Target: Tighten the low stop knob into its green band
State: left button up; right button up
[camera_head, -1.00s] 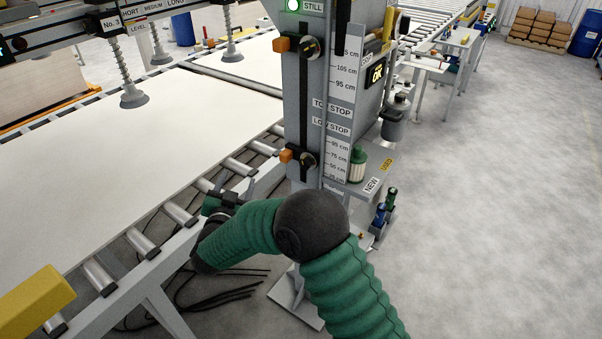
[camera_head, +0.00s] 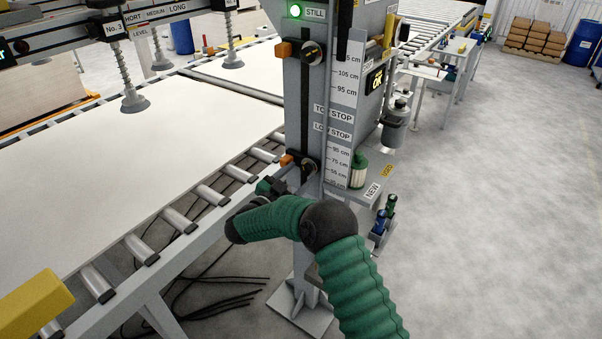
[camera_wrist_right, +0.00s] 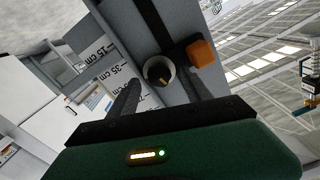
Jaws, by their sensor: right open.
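The low stop knob (camera_head: 307,168) is a small dark round knob on the slotted grey column, beside an orange block (camera_head: 286,160), below the LOW STOP label (camera_head: 332,132). In the right wrist view the knob (camera_wrist_right: 158,72) shows a dark face with a pale rim and a small yellowish mark. I cannot make out a green band. My right gripper (camera_head: 283,184) is just in front of the knob. In the wrist view its two dark fingers (camera_wrist_right: 160,82) are apart, with the knob showing between and beyond their tips; contact is not visible. My left gripper is not in view.
The upper stop knob (camera_head: 312,52) sits higher on the column beside another orange block (camera_head: 283,50). A roller conveyor (camera_head: 178,219) with a large white sheet (camera_head: 120,155) lies left. A shelf with a green-topped container (camera_head: 358,168) is right of the column.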

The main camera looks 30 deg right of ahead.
jog(key=shift+x, duration=1.1)
jog(key=shift+f, duration=0.1)
grip_shut()
jog(key=shift+a, duration=0.1)
jog(key=m+b, duration=0.3)
jog(key=m, duration=0.1)
jog(key=shift+f, duration=0.15)
jog(key=shift+m+b, duration=0.7)
jog(key=shift+m, duration=0.4)
grip_release()
